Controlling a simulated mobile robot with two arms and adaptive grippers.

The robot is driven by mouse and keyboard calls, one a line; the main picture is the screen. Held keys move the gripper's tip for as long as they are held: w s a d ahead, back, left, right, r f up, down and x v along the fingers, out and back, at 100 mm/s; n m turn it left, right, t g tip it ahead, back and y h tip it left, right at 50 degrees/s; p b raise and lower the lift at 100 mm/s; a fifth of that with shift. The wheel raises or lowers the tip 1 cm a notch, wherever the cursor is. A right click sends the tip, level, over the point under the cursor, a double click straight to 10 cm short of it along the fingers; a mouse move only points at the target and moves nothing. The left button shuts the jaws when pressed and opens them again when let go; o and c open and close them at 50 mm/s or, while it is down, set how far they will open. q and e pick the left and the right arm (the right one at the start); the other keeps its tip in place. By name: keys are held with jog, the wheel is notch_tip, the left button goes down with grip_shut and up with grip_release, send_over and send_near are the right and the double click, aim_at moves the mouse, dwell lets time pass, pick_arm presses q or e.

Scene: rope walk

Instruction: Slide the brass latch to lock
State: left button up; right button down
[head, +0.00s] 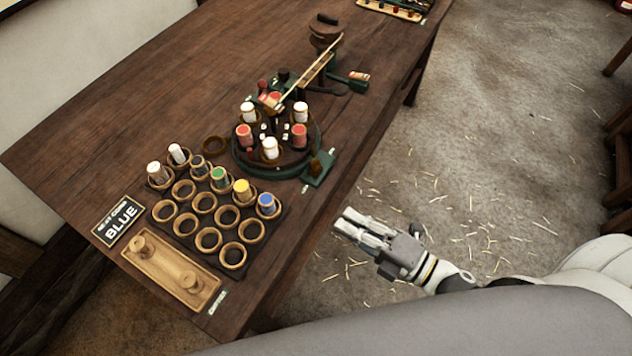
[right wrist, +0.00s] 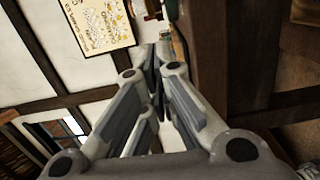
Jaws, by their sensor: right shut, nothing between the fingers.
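A round dark green stand (head: 243,163) on the table carries several white and red bobbins. A small brass-coloured piece (head: 316,166) sits at its front right, by a green bracket (head: 322,178); it looks like the latch, but it is too small to tell its position. My right gripper (head: 345,224) is shut and empty, off the table's right edge and apart from the stand. Its closed fingers also show in the right wrist view (right wrist: 157,62), where the latch cannot be made out. My left gripper is not in view.
A dark rack (head: 177,193) of rings with several coloured bobbins stands at the table's front. Beside it are a BLUE sign (head: 119,222) and a wooden tray (head: 145,268). A long wooden arm (head: 309,75) crosses behind the stand. Straw-strewn floor right of the table is open.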

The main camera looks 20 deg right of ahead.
aim_at(315, 167)
jog(key=shift+r, duration=0.15)
jog(key=shift+a, duration=0.1)
jog(key=p+x, duration=0.2)
jog(key=x, duration=0.7)
jog(key=shift+w+a+r, duration=0.1)
jog(key=shift+w, duration=0.05)
jog(key=w, duration=0.1)
jog(key=w+d+p, duration=0.1)
jog(key=w, duration=0.1)
jog(key=shift+d, duration=0.15)
jog(key=shift+w+d, duration=0.3)
jog(key=shift+d, duration=0.05)
